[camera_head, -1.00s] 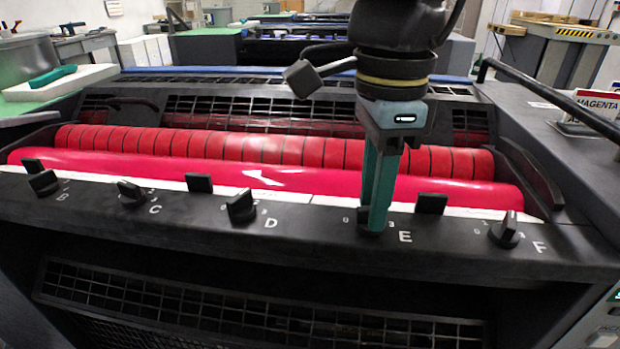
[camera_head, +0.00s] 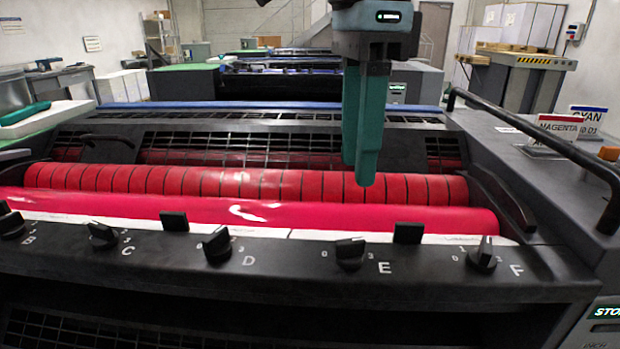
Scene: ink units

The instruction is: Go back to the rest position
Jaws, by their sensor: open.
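My gripper (camera_head: 359,172) hangs in the upper middle of the head view with its teal fingers pointing down. It is empty and stands clear above the row of knobs, in front of the red rollers as seen from here. The two fingers overlap in this view, with a narrow offset between them. The knob by E (camera_head: 349,254) shows uncovered below the gripper, apart from it. The rest of my arm is out of the frame at the top.
Knobs C (camera_head: 102,235), D (camera_head: 217,245) and F (camera_head: 483,255) line the black front panel (camera_head: 300,277). Behind it lie a magenta roller (camera_head: 120,205) and a segmented red roller (camera_head: 250,183). A black handrail (camera_head: 540,140) and a MAGENTA sign (camera_head: 560,127) stand at the right.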

